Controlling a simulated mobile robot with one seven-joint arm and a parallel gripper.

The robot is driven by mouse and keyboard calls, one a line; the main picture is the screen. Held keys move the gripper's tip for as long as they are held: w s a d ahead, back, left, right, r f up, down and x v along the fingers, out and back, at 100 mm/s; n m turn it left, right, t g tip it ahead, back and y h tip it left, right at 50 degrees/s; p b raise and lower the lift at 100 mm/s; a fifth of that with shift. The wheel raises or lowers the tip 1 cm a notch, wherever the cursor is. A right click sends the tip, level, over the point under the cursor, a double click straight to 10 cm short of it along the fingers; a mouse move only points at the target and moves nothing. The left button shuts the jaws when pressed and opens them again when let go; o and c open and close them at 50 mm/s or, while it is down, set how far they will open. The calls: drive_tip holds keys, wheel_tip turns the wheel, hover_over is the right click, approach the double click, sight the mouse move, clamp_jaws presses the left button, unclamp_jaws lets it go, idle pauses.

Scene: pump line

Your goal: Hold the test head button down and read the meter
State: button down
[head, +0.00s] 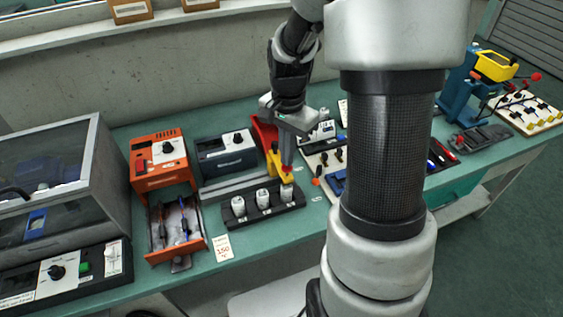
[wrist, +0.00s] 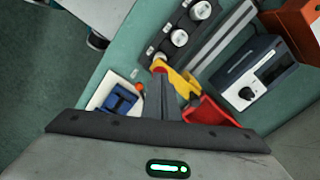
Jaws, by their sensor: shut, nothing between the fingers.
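My gripper (head: 287,163) is shut and empty, pointing down at the button end of the test head. In the wrist view its fingertips (wrist: 161,82) lie right beside the button. I cannot tell whether they touch it or whether it is pressed.
The block holds white round parts (head: 262,199). A dark blue box with a knob (head: 226,152) and an orange unit (head: 158,160) with an open drawer (head: 176,228) stand to the left. A red bin (wrist: 208,112) is close beside my gripper. My arm hides the table's middle right.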

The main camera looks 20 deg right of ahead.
drive_tip(key=shift+f+b, duration=0.75)
drive_tip(key=shift+f, duration=0.4)
idle(0.9)
drive_tip(key=shift+r, duration=0.1)
drive_tip(key=shift+r+p, duration=2.75)
drive_tip(key=shift+r, duration=0.75)
drive_tip(key=shift+r, duration=0.25)
drive_tip(key=s+a+r+n+t+p, duration=0.2)
drive_tip(key=s+r+n, duration=0.4)
drive_tip(key=r, duration=0.4)
drive_tip(key=s+a+r+n+t+p, duration=0.2)
drive_tip(key=s+a+r+n, duration=0.3)
drive_tip(key=s+r, duration=0.4)
drive_tip(key=shift+s+a+r+n+t, duration=0.2)
drive_tip(key=shift+r+n+t, duration=0.3)
drive_tip(key=shift+r+t, duration=0.4)
